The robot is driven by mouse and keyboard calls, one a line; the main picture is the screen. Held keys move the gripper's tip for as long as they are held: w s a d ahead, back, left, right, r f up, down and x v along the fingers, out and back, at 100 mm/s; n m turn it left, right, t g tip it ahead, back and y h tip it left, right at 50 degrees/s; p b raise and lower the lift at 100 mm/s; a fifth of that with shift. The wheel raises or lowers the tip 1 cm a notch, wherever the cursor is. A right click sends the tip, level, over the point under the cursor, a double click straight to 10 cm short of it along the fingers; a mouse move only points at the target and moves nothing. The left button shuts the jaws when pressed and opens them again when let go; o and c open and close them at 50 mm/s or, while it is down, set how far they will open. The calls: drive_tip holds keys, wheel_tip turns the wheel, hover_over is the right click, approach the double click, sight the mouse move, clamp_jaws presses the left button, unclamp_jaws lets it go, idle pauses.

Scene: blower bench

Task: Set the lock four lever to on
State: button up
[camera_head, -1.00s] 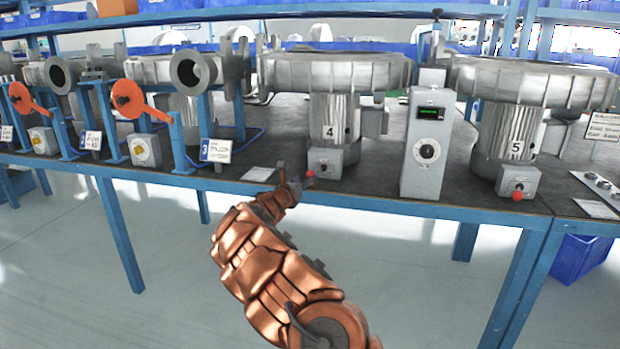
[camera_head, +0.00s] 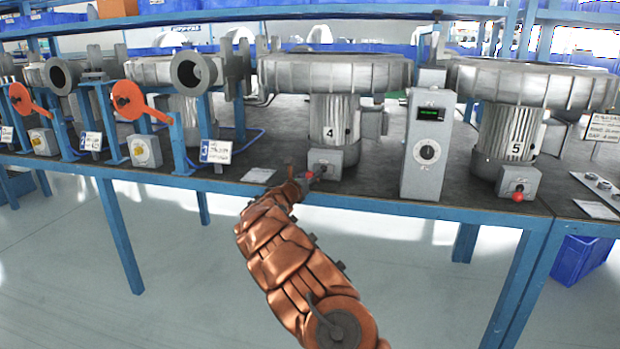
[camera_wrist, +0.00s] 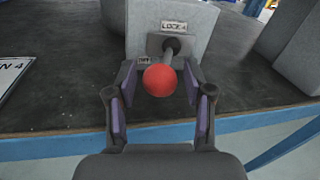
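The lock four lever (camera_wrist: 160,79) has a red ball knob on a dark shaft. It sticks out of a grey box (camera_wrist: 183,22) with a "LOCK 4" label, and a smaller label sits left of the shaft. In the head view the knob (camera_head: 309,176) shows at the front of the box (camera_head: 326,163) under blower 4. My gripper (camera_wrist: 160,90) is open, with its two purple-padded fingers on either side of the knob. Gaps show between pads and knob. In the head view my gripper (camera_head: 300,181) is small and partly hidden by my arm.
Blower 4 (camera_head: 334,72) stands behind the box. A grey control cabinet (camera_head: 426,150) with a dial stands to the right, then blower 5 (camera_head: 512,130) with a similar red knob (camera_head: 517,196). A white card (camera_wrist: 12,74) lies left on the dark bench top. The blue bench edge (camera_wrist: 232,124) runs below my gripper.

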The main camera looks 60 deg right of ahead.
clamp_jaws()
idle(0.3)
